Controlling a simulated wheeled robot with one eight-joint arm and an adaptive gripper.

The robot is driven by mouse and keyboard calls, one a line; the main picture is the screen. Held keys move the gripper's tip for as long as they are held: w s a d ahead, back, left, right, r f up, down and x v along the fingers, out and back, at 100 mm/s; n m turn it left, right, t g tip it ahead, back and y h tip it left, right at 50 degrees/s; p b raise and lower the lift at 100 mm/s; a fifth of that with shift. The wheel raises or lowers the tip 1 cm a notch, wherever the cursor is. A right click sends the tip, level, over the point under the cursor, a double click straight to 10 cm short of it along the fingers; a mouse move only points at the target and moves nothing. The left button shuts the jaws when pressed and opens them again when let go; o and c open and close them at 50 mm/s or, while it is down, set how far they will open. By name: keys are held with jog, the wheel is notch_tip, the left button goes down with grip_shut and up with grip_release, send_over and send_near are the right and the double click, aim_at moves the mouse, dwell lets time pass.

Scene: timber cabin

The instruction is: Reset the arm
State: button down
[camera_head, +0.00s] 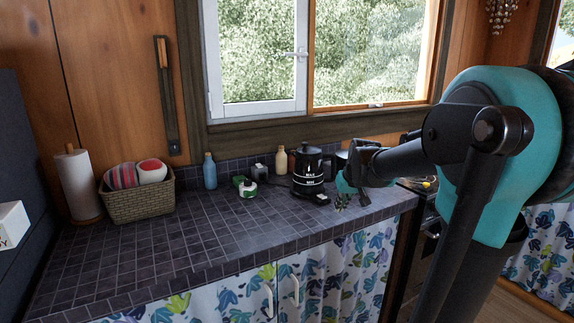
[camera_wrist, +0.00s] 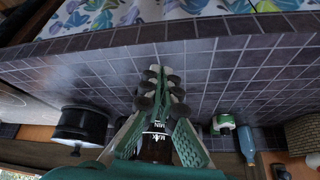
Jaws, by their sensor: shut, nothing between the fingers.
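My arm comes in from the right in the head view and reaches over the right end of the tiled counter (camera_head: 165,245). My gripper (camera_head: 345,203) is at its end, near the counter's right front part. In the wrist view my gripper (camera_wrist: 157,75) points over the tiles with its fingers together and nothing between them. A black kettle with white print (camera_head: 307,165) stands at the back of the counter, left of the gripper. In the wrist view the kettle (camera_wrist: 155,148) is partly hidden behind the fingers.
A wicker basket (camera_head: 138,205) and a paper towel roll (camera_head: 76,185) stand at the left. A blue bottle (camera_head: 210,172), a cream bottle (camera_head: 281,160) and a green-and-white item (camera_head: 245,187) stand along the back. The front middle of the counter is clear.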

jog(key=s+f, duration=0.8)
jog(key=s, duration=0.4)
jog(key=s+d+f+m+g+h, duration=0.1)
jog(key=s+f, duration=0.8)
jog(key=s, duration=0.3)
jog(key=shift+s+d, duration=0.2)
jog(key=shift+s, duration=0.2)
